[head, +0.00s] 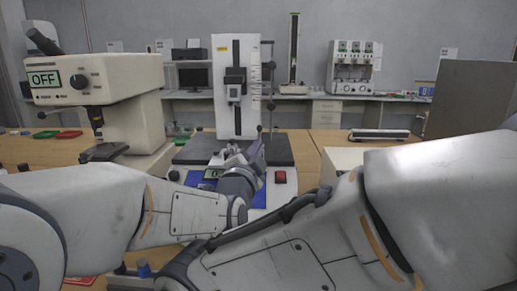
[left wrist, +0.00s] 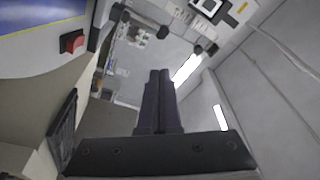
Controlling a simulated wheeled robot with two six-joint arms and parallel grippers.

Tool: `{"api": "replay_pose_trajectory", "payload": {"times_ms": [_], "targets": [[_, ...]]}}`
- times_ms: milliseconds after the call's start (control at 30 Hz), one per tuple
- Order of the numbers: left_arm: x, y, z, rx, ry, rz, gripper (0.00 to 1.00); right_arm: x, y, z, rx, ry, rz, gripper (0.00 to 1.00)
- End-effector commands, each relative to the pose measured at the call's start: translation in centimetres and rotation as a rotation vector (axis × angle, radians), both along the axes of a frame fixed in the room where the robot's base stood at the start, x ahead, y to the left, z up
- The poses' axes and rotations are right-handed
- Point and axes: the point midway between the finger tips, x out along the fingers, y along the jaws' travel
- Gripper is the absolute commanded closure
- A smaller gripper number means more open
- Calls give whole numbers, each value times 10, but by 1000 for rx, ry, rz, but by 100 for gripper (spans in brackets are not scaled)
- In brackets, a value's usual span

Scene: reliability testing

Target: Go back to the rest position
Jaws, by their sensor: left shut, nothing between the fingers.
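My left gripper (head: 254,152) is in the middle of the head view, in front of the tall white test stand (head: 222,95). Its two dark fingers (left wrist: 158,85) lie together in the left wrist view, shut and empty. They point up toward the room, not touching anything that I can see. My right arm crosses the lower right of the head view; its gripper does not show.
A red button (head: 280,177) sits on the stand's base; it also shows in the left wrist view (left wrist: 72,42). A beige machine marked OFF (head: 95,78) stands at the left. A grey panel (head: 470,98) stands at the right.

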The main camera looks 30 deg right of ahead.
Motion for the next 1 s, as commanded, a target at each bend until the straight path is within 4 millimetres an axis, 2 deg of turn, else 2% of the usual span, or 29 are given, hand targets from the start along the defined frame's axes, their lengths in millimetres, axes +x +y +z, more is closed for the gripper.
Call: {"api": "replay_pose_trajectory", "payload": {"times_ms": [333,467,567,633,733,867,1000], "targets": [[2,3,-1,1,4,3,100,0,0,0,0,0,0,100],[16,24,-17,15,81,28,100,0,0,0,0,0,0,100],[36,66,-48,29,227,79,100,0,0,0,0,0,0,100],[49,106,-76,33,366,135,100,0,0,0,0,0,0,100],[56,168,-117,23,572,236,100,0,0,0,0,0,0,100],[46,245,-166,-15,823,385,100,0,0,0,0,0,0,100],[19,317,-208,-77,1058,556,100,0,0,0,0,0,0,100]]}}
